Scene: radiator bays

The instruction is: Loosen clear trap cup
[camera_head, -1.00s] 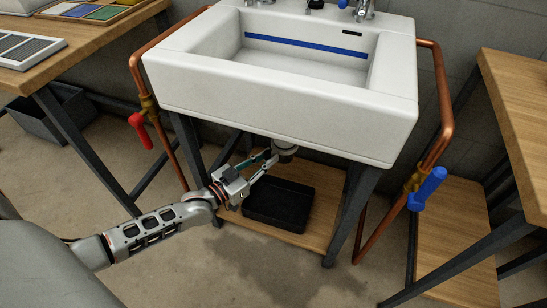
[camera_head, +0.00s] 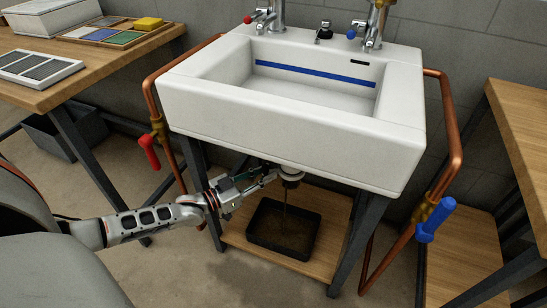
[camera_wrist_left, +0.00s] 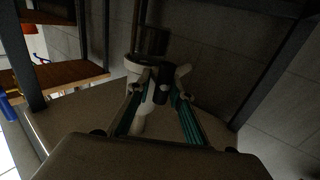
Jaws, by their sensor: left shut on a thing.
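The trap (camera_head: 292,169) hangs under the white sink (camera_head: 290,112), with its cup (camera_head: 290,184) at the lower end. My left gripper (camera_head: 273,177) reaches in from the left and is shut on the cup. A thin dark stream falls from the cup into the black tray (camera_head: 252,243) below, where brownish liquid shows. In the left wrist view the teal-sided fingers (camera_wrist_left: 158,92) close around the pale trap part; whether the cup is clear is too dark to tell there. My right gripper is not in view.
Copper pipes run down both sides, with a red valve handle (camera_head: 149,152) at left and a blue one (camera_head: 434,220) at right. Dark sink legs (camera_head: 346,240) flank the wooden lower shelf (camera_head: 240,238). Wooden benches (camera_head: 95,70) stand at either side.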

